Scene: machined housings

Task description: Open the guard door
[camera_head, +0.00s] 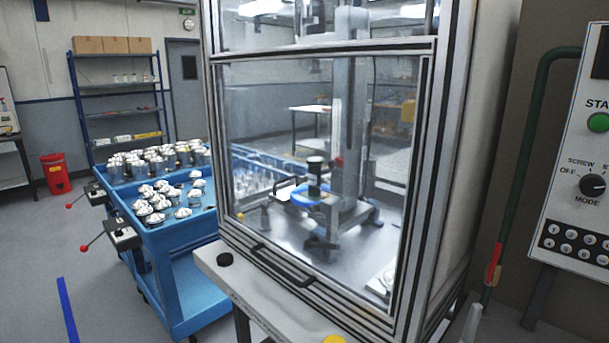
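The guard door (285,130) is a large clear panel in a metal frame on the front of the machine enclosure. It looks closed, with its lower edge down near the bench ledge. A dark bar handle (283,266) runs along the bottom of the door. Through the panel I see a fixture with a blue part (310,197) and a vertical column (347,120). Neither of my grippers is in view.
A control panel (580,170) with a green button and mode knob is at right. Open floor lies at lower left.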

